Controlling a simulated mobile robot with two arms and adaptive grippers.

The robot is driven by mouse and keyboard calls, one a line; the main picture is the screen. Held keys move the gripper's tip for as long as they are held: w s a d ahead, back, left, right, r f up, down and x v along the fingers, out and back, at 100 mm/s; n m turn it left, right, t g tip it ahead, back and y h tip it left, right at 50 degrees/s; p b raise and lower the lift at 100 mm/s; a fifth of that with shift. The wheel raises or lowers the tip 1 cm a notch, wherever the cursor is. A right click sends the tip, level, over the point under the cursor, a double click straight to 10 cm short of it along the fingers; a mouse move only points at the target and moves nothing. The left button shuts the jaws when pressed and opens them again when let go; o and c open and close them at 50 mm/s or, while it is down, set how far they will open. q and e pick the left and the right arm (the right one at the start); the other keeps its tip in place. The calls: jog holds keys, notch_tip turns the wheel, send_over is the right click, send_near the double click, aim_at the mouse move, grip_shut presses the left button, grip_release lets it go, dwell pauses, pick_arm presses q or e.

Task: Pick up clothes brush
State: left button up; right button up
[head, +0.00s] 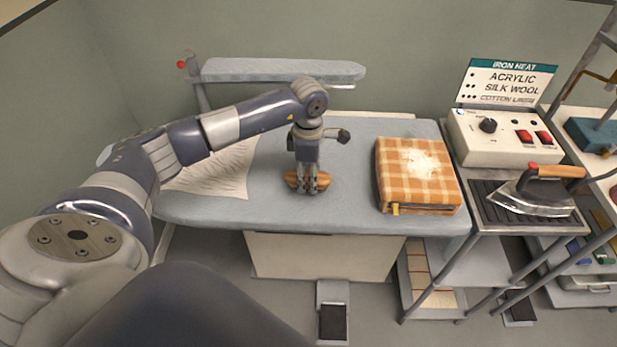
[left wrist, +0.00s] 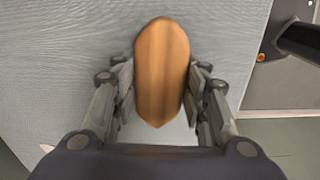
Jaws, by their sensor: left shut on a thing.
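The clothes brush, with an oval wooden back, lies on the blue-grey ironing board. In the head view the brush (head: 293,180) shows on either side of my gripper's fingers, which hide its middle. My left gripper (head: 308,186) points straight down over it. In the left wrist view the brush (left wrist: 162,70) stands lengthwise between the two fingers of the left gripper (left wrist: 160,95), which are closed against its long sides. The brush's underside is hidden. I cannot tell whether it is clear of the board. My right gripper is not in view.
A folded orange checked cloth (head: 418,178) with a white patch lies right of the brush on the ironing board (head: 345,160). A wrinkled white cloth (head: 222,172) lies to the left. An iron (head: 540,188) and a control box (head: 505,136) stand further right. A sleeve board (head: 283,70) is behind.

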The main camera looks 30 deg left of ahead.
pick_arm(q)
jog(key=shift+r+b, duration=0.4)
jog(key=shift+r, duration=0.15)
jog(key=shift+s+d+r+b, duration=0.15)
jog(key=shift+r+b, duration=0.2)
jog(key=shift+r, duration=0.2)
jog(key=shift+s+d+r+b, duration=0.1)
jog(key=shift+r+b, duration=0.25)
jog(key=shift+r, duration=0.15)
jog(key=s+d+r+b, duration=0.1)
jog(key=s+d+b, duration=0.3)
jog(key=s+d, duration=0.6)
jog(key=shift+s+d+r, duration=0.25)
jog(key=shift+d+r, duration=0.1)
jog(key=shift+d, duration=0.25)
jog(key=o, duration=0.4)
jog(key=shift+c, duration=1.2)
